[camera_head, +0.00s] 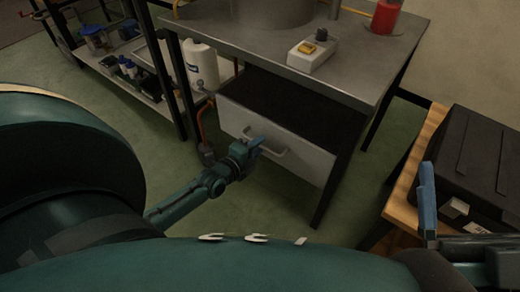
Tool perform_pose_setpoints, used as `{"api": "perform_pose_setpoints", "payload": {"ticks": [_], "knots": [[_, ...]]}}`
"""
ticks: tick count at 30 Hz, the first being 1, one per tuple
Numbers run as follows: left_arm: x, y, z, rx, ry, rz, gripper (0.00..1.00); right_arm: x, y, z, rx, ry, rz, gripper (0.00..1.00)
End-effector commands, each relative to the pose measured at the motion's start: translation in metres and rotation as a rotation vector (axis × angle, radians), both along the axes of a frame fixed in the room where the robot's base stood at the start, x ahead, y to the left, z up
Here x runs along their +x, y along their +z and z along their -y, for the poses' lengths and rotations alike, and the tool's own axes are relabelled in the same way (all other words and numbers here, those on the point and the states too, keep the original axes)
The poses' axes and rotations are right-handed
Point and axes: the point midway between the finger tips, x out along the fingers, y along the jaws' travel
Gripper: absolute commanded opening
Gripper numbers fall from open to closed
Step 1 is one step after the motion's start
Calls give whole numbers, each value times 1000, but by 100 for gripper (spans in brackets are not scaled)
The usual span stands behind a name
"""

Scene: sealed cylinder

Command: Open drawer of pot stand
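The pot stand is a steel-topped table (270,60) with dark legs. Under its top is a drawer with a pale grey front (310,160) and a bar handle (279,154). A dark area shows behind the front's top edge; I cannot tell whether it is the drawer's inside or a surface above it. My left gripper (255,147) is at the left part of the handle, its blue fingertips touching or very close to it. Whether they are closed around the bar is unclear. My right gripper (428,200) shows partly at the lower right, one blue finger upright, away from the drawer.
A control box (311,56), a red container (386,16) and a large metal pot (272,10) stand on the table. A white canister (202,66) and low shelf are left. A black case (475,160) lies on a wooden surface at right.

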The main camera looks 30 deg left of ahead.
Motion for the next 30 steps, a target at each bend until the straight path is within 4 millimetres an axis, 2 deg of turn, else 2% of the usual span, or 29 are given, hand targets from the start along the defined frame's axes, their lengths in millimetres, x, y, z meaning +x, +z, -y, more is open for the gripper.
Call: {"api": "perform_pose_setpoints", "payload": {"ticks": [4,13,24,30], "knots": [[11,-3,1,-2,-1,0,29,-1,6,1,-5,1,54,98],[12,-2,2,-1,-1,-1,29,-1,9,1,-6,1,67,98],[12,-2,1,-1,-1,0,0,-1,9,1,-5,1,67,98],[12,-2,1,-1,-1,0,0,-1,9,1,-5,2,66,98]]}}
